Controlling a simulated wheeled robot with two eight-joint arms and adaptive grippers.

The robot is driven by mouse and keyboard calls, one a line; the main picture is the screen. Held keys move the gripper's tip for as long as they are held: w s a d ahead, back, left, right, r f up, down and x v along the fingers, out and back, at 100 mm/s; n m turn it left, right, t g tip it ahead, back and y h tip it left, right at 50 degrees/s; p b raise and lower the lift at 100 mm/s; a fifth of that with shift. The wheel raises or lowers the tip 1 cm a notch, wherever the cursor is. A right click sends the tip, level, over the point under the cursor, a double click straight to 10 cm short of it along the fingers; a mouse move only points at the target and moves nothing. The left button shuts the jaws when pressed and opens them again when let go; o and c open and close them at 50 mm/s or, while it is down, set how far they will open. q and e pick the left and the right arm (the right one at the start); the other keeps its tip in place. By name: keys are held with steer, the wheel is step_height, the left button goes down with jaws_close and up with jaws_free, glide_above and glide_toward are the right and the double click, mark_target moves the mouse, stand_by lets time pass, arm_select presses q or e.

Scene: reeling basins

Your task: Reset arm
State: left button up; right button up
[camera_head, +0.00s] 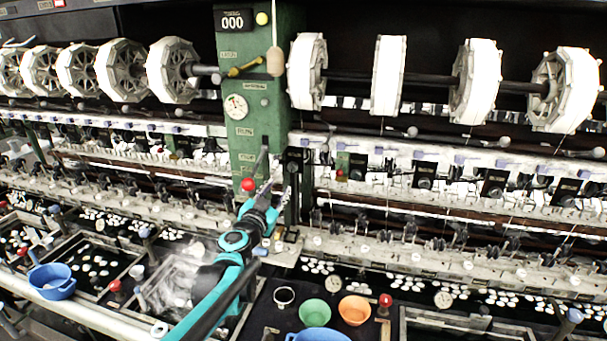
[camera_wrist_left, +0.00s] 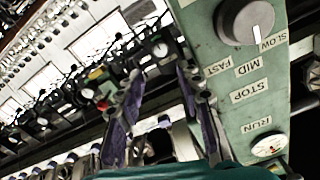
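My left arm (camera_head: 215,285), teal and black, reaches up from the bottom of the head view toward the green control column (camera_head: 262,100). My left gripper (camera_head: 272,184) is at the foot of this column, beside a red ball knob (camera_head: 248,185). In the left wrist view the two fingers of the gripper (camera_wrist_left: 160,72) stand apart with nothing held between them. The green panel (camera_wrist_left: 237,75), with a grey knob (camera_wrist_left: 246,20) and the labels SLOW, MID, FAST, STOP and RUN, is just right of the fingers. Whether the gripper touches it cannot be told. My right gripper is out of view.
White reels (camera_head: 475,80) line the machine on both sides of the column. A blue bowl (camera_head: 52,281) stands at the left. A green bowl (camera_head: 314,313) and an orange bowl (camera_head: 354,310) stand right of my arm. Basins with white cocoons (camera_head: 95,265) lie along the front.

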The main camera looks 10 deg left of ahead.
arm_select(q)
steer(key=s+d+f+g+h+b, duration=0.25)
steer(key=s+d+f+b, duration=0.3)
steer(key=s+f, duration=0.3)
steer(key=s+d+f+g+h+b, duration=0.1)
steer(key=s+d+f+g+b, duration=0.25)
steer(key=s+d+f, duration=0.55)
steer(key=s+a+f+n+g+y+b, duration=0.2)
steer(key=s+a+f, duration=0.1)
steer(key=s+f, duration=0.5)
steer(key=s+a+f+n+g+y+b, duration=0.1)
steer(key=s+a+f+g+y+b, duration=0.1)
steer(key=s+f, duration=0.7)
steer(key=shift+s+a+n+g+b, duration=0.2)
steer(key=shift+a+n+g+b, duration=0.25)
steer(key=shift+a+b, duration=0.45)
steer(key=shift+a+f, duration=0.1)
steer(key=shift+a, duration=0.05)
